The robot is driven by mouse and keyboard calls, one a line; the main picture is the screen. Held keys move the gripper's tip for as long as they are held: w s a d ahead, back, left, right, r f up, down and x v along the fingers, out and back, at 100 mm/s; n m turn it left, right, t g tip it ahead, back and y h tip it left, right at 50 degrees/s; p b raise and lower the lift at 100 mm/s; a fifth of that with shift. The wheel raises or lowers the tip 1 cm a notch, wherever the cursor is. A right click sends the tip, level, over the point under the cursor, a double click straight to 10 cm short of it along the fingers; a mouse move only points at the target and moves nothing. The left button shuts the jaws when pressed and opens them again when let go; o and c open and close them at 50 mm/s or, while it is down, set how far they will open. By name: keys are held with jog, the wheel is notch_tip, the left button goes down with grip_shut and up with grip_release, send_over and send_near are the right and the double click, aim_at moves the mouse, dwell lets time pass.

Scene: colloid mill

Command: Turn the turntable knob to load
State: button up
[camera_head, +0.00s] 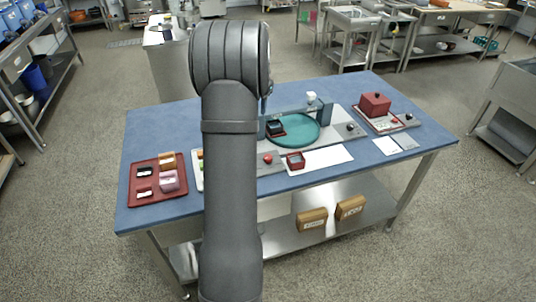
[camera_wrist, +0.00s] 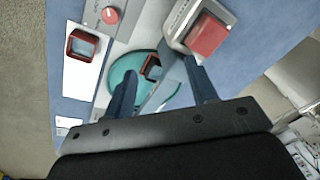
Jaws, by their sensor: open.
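The teal turntable (camera_head: 305,140) sits on a grey base in mid-table, with a dark open box on it. A red knob (camera_head: 267,158) stands at the base's near left and a dark knob (camera_head: 350,127) at its right. I cannot tell which is the turntable knob. In the wrist view a red knob (camera_wrist: 110,15) on a grey panel shows at the top, and the turntable (camera_wrist: 122,78) is partly hidden behind my fingers. My gripper (camera_wrist: 160,72) is open and empty, apart from the knob, which is up and left of the fingers. My arm hides my gripper in the head view.
A red-topped grey unit (camera_wrist: 208,36) stands near my right finger. A red-framed container (camera_head: 295,160) is on a white mat. A red tray (camera_head: 147,193) with small boxes lies left. A red box unit (camera_head: 375,104) stands right. The table's front edge is mostly clear.

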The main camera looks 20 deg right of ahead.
aim_at(268, 156)
jog(key=s+d+m+g, duration=0.2)
jog(key=s+d+m, duration=0.1)
jog(key=s+m, duration=0.4)
jog(key=f, duration=1.7)
jog(key=shift+w+a+f, duration=0.1)
jog(key=shift+a+f, duration=0.15)
jog(key=c, duration=1)
